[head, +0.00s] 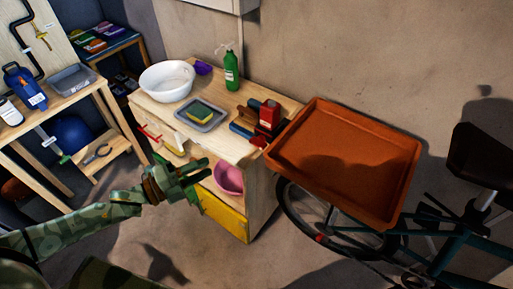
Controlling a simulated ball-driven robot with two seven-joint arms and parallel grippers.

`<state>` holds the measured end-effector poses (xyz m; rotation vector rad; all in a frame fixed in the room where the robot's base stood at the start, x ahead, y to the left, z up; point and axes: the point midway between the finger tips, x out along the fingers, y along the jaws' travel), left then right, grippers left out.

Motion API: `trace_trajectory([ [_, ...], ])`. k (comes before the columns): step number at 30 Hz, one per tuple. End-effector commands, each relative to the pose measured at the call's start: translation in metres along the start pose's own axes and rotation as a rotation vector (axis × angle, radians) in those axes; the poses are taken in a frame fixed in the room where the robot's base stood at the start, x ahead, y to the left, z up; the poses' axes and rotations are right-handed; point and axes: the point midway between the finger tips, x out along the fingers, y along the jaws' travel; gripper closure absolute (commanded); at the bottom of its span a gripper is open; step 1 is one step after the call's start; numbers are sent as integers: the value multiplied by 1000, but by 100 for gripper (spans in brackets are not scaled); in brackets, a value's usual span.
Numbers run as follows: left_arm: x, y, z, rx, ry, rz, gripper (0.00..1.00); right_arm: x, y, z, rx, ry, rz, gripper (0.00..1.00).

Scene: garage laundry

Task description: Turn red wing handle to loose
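I cannot tell for certain which part is the red wing handle. A small red piece (319,238) shows low on the bicycle wheel, too small to make out its shape. A red bar handle (150,133) sits on the front of the wooden cabinet (262,185). A red clamp-like tool (268,119) stands on the cabinet top. My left gripper (208,173) is in front of the cabinet, its fingers apart and pointing right, with nothing seen between them. It is apart from the red piece on the wheel. My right gripper is not in view.
An orange tray (345,150) hangs over part of the bicycle wheel (292,212). A pink bowl (229,179) sits inside. Floor in front is clear.

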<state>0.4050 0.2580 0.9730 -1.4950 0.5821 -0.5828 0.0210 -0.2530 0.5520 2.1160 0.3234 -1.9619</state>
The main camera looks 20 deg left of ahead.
Motion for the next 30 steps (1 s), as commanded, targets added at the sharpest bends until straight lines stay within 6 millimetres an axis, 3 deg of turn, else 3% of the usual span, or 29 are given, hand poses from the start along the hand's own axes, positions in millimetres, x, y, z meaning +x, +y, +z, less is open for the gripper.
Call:
trace_trajectory([
  [5, 26, 0, 1, 8, -1, -3, 67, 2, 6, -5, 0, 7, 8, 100],
  [18, 132, 1, 1, 3, -3, 0, 67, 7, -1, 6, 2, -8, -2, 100],
  [24, 156, 2, 1, 3, -3, 3, 67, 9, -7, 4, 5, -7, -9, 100],
  [30, 161, 2, 1, 3, -3, 4, 67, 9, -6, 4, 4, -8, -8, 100],
])
